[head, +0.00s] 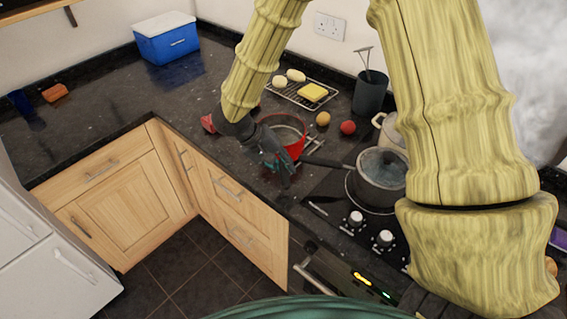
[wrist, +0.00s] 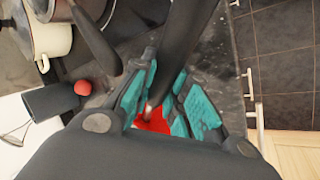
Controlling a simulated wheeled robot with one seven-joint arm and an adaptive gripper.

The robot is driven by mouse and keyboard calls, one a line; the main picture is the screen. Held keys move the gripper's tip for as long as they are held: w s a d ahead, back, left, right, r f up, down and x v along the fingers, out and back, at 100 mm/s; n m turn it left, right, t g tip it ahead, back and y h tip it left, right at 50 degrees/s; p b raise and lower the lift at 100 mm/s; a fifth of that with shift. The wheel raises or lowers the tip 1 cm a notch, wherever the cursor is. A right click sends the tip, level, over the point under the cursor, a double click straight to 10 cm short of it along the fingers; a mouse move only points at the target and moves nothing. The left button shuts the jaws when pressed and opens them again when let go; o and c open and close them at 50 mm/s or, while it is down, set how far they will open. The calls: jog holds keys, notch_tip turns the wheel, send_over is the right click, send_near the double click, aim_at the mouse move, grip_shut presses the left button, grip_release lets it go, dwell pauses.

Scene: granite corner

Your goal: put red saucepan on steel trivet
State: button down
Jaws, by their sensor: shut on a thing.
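The red saucepan (head: 291,150) is upright over the counter in the head view, partly hidden by my gripper. In the wrist view a red patch of the saucepan (wrist: 152,120) shows between the fingers. My gripper (head: 280,172) is shut on the saucepan's dark handle (wrist: 188,40), which runs between the teal finger pads (wrist: 165,98). Thin bars of the steel trivet (head: 316,145) show at the right side of the saucepan. The saucepan hides the rest of it, and I cannot tell whether the two touch.
A grey lidded pot (head: 381,180) stands on the hob to the right, its handle pointing towards the saucepan. A cream pot (head: 392,135), a red ball (head: 348,127), a utensil holder (head: 371,94) and a wire rack (head: 290,93) are behind. The counter's left side is mostly clear.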

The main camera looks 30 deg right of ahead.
jog(key=shift+f, duration=0.2)
jog(key=c, duration=1.4)
grip_release()
jog(key=shift+r, duration=0.15)
jog(key=b+v, duration=0.3)
jog(key=v, duration=0.9)
jog(key=shift+s, duration=0.1)
